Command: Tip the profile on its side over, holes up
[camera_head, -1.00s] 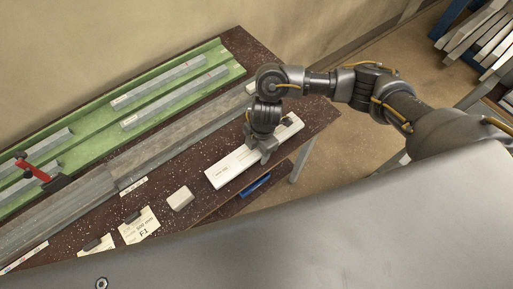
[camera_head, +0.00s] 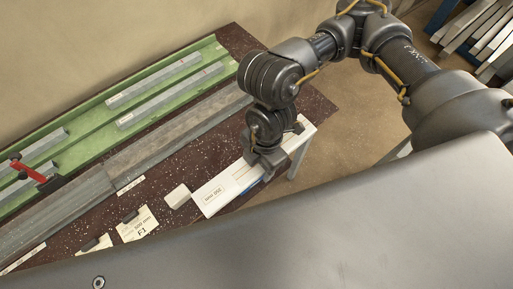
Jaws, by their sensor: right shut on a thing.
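A long white profile (camera_head: 216,192) with a small dark printed label shows at the bench's near right edge. My right gripper (camera_head: 264,163) reaches down onto it from above and is shut on it around its middle. The fingers and wrist hide part of its length. It covers the bench edge and looks raised off the bench top. I cannot make out any holes in it. My left gripper is not in view.
A small whitish block (camera_head: 178,196) sits close to the profile's left end. Grey bars lie in a green tray (camera_head: 88,131) at the back.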

